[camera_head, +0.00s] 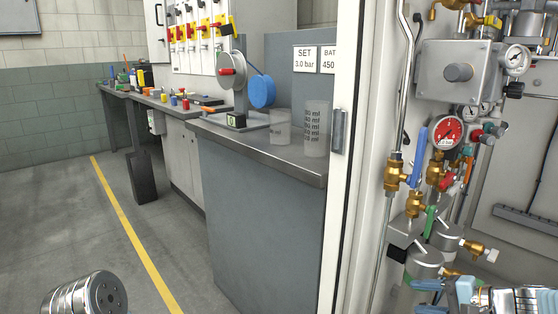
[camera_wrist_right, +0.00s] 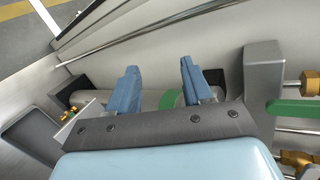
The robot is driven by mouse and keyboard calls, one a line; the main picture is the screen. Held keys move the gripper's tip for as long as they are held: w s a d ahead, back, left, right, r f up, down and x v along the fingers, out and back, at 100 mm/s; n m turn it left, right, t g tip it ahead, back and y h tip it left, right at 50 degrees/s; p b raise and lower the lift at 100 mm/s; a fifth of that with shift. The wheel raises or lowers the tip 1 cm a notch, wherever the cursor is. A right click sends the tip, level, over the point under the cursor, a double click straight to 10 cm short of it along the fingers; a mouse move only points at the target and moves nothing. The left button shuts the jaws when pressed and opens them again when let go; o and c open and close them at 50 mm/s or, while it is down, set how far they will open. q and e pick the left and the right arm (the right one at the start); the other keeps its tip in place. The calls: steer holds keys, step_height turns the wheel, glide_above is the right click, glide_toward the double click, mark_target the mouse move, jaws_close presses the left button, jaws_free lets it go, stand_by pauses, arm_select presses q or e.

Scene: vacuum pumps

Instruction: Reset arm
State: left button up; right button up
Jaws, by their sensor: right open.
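My right gripper (camera_head: 428,297) is at the bottom right of the head view, its blue fingers pointing left, below and in front of the valve panel's lower canisters. In the right wrist view the two blue fingers (camera_wrist_right: 160,85) stand apart with nothing held between them. Beyond them lies a pale cylinder with a green band (camera_wrist_right: 172,99); whether the fingers touch it I cannot tell. My left gripper is not in view.
Close by are a capped canister (camera_head: 424,262), brass valves (camera_head: 393,175), a red gauge (camera_head: 447,133) and a grey box with a white gauge (camera_head: 516,60). A white post (camera_head: 348,150) separates them from the workbench (camera_head: 262,155) with two beakers (camera_head: 316,128).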

steer(key=s+a+f+n+g+h, duration=0.1)
steer(key=s+a+f+g, duration=0.2)
steer(key=f, duration=0.6)
steer(key=s+a+f+n+g+h, duration=0.1)
steer(key=s+a+f+g+h, duration=0.15)
steer(key=a+f, duration=0.4)
steer(key=s+a+f+n+g, duration=0.2)
steer(key=s+f, duration=0.1)
steer(key=f, duration=0.7)
steer(key=s+a+f+n+h, duration=0.1)
steer(key=s+a+f+n, duration=0.4)
steer(key=s+a+f, duration=0.4)
steer(key=shift+s+a+f+n, duration=0.25)
steer(key=shift+s+a+n, duration=0.15)
steer(key=shift+a, duration=0.4)
steer(key=shift+h, duration=0.25)
